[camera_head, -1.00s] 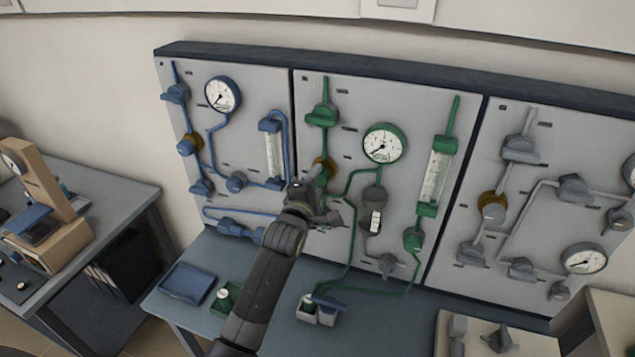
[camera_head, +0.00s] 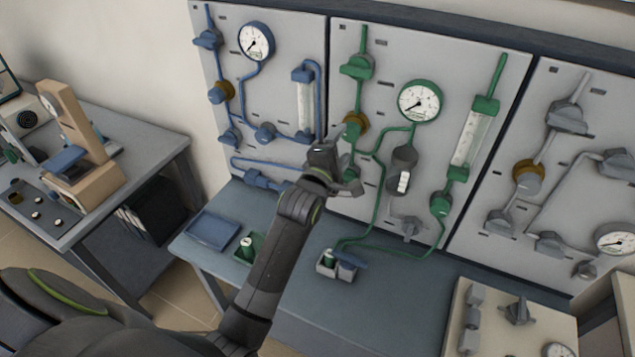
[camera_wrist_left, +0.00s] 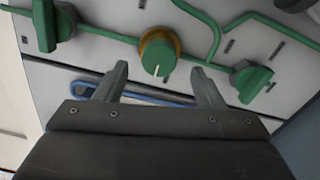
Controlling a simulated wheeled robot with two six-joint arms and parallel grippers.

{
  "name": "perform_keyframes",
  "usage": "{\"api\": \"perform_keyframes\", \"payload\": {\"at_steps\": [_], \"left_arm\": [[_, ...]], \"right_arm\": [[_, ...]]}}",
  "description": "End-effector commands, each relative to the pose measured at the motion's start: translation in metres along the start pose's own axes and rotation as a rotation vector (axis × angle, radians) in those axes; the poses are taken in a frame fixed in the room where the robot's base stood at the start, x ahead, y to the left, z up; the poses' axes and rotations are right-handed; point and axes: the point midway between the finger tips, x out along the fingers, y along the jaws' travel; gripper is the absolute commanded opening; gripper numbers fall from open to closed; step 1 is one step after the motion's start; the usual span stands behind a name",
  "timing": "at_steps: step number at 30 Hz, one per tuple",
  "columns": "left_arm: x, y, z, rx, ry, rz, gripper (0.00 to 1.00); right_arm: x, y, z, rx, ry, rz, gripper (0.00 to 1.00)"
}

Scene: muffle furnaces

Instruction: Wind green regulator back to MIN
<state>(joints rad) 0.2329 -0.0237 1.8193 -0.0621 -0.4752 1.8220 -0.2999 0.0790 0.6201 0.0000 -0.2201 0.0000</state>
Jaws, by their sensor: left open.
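The green regulator (camera_head: 351,131) is a round green knob on a brass collar, on the middle panel left of the green gauge (camera_head: 418,101). In the left wrist view the green regulator (camera_wrist_left: 158,57) faces me, its white pointer line toward the bottom of the picture. My left gripper (camera_head: 335,166) is just below the regulator in the head view. In the wrist view my left gripper (camera_wrist_left: 160,78) is open and empty, the knob lying between and beyond its fingertips, apart from both. MIN markings are too small to read. My right gripper is not in view.
Green valve handles flank the knob: one at left (camera_wrist_left: 45,25) and one at right (camera_wrist_left: 252,80) in the wrist view. A blue pipe (camera_wrist_left: 140,95) runs behind the fingers.

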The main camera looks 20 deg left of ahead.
Motion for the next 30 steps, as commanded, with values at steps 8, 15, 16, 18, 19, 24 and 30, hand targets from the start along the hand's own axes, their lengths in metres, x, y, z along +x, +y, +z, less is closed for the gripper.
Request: {"api": "perform_keyframes", "payload": {"at_steps": [8, 15, 16, 18, 19, 24, 30], "left_arm": [[-0.049, -0.002, -0.001, -0.002, 0.001, 0.001, 0.63], [-0.092, -0.003, -0.001, -0.003, 0.001, -0.001, 0.63], [-0.097, -0.003, -0.001, -0.004, 0.001, 0.000, 0.63], [-0.107, -0.003, -0.001, -0.002, 0.002, -0.001, 0.63], [-0.112, -0.003, -0.001, -0.002, 0.002, -0.001, 0.63], [-0.127, -0.002, -0.001, -0.001, 0.001, -0.001, 0.63], [-0.132, -0.001, 0.000, 0.000, 0.000, -0.001, 0.63]], "right_arm": [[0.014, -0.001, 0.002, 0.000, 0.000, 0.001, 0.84], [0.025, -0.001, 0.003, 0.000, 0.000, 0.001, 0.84], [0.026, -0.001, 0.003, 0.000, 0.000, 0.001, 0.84], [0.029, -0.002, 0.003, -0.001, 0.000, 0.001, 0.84], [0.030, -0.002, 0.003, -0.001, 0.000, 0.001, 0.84], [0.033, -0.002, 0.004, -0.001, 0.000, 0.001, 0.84], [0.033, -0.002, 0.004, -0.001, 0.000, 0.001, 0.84]]}}
